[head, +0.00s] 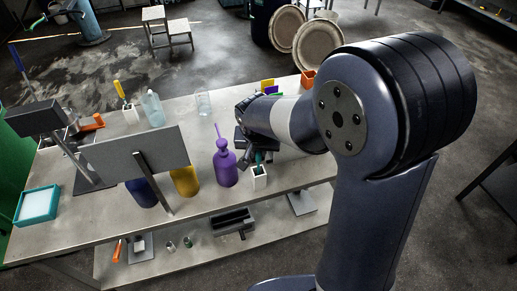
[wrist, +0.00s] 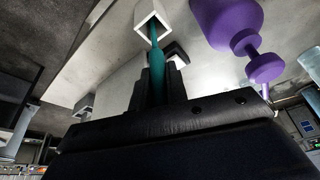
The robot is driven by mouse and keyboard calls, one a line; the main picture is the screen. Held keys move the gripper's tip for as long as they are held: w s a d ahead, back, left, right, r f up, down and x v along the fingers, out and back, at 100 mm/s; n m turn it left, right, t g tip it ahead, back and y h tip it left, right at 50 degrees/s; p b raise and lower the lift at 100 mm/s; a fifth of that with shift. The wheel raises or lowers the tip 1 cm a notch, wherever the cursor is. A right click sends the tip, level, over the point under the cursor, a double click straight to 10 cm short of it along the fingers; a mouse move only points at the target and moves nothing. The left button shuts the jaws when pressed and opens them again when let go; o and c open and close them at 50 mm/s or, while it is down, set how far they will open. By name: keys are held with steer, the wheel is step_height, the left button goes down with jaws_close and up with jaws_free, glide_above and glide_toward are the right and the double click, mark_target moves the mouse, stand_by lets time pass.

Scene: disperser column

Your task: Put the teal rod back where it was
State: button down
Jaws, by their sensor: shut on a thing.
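My gripper (wrist: 158,88) is shut on the teal rod (wrist: 157,78), which stands out between the fingers in the wrist view. The rod's far end reaches the square mouth of a white holder (wrist: 153,14) and appears to be inside it; how deep I cannot tell. In the head view the white holder (head: 259,183) stands upright near the front edge of the table, with a bit of the teal rod (head: 258,158) above it. My gripper (head: 250,155) is just above and behind the holder there, partly hidden by my arm.
A purple bottle (head: 225,167) stands close left of the holder. Farther left are a yellow container (head: 185,181) and a flat grey panel (head: 135,155) on a stand. A clear beaker (head: 204,104) and an orange cup (head: 308,78) stand farther back. A lower shelf (head: 190,245) runs below.

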steer(key=c, duration=1.4)
jaws_free()
steer(key=shift+r, duration=0.15)
steer(key=shift+r, duration=0.2)
steer(key=v, duration=1.1)
steer(key=shift+s+r+b, duration=0.15)
steer(key=shift+r+b, duration=0.15)
steer(key=shift+f, duration=0.1)
steer(key=p+x, duration=0.1)
steer(key=x, duration=1.1)
steer(key=shift+f, duration=0.1)
steer(key=shift+r, duration=0.95)
